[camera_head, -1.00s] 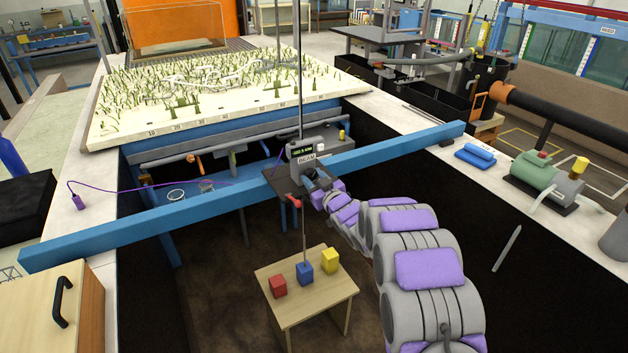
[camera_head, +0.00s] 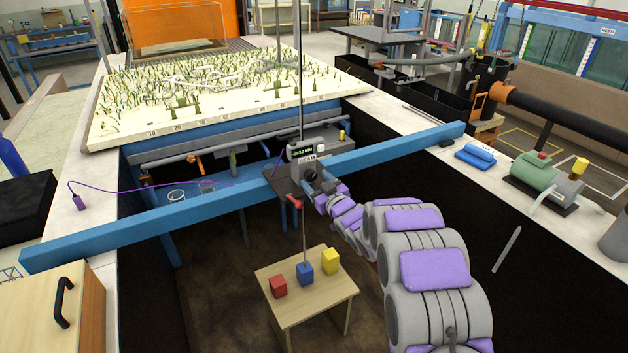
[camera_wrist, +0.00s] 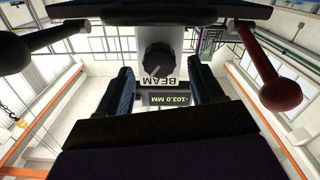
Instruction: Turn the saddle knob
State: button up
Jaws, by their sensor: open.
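The saddle (camera_head: 301,155) is a grey box on the blue beam, with a small lit display and the word BEAM. Its dark knob (camera_head: 309,174) is on the face toward me. In the wrist view the round black knob (camera_wrist: 157,58) has a pale pointer mark. The display (camera_wrist: 169,99) reads -103.0 MM. My gripper (camera_head: 319,186) is close in front of the knob. In the wrist view my gripper (camera_wrist: 162,72) is open, one finger left and one right of the knob, with gaps on both sides. I cannot tell how deep the knob sits between them.
A red-ended lever (camera_head: 295,202) sticks out near my gripper; its red ball (camera_wrist: 281,94) and a black ball (camera_wrist: 14,52) flank the wrist view. The blue beam (camera_head: 130,225) spans the flume. Below, a small table (camera_head: 315,292) holds red, blue and yellow blocks.

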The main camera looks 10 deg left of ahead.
aim_at(310, 175)
jog(key=p+v, duration=0.2)
jog(key=v, duration=1.3)
jog(key=shift+s+d, duration=0.2)
jog(key=shift+a, duration=0.1)
dwell(0.7)
jog(key=shift+w+a, duration=0.25)
jog(key=shift+w, duration=0.15)
jog(key=shift+d+f, duration=0.1)
jog(key=b+x, duration=0.2)
jog(key=x, duration=1.4)
jog(key=shift+w+f, duration=0.1)
jog(key=shift+w+a+b, duration=0.35)
jog(key=shift+w+a, duration=0.15)
jog(key=shift+c, duration=0.5)
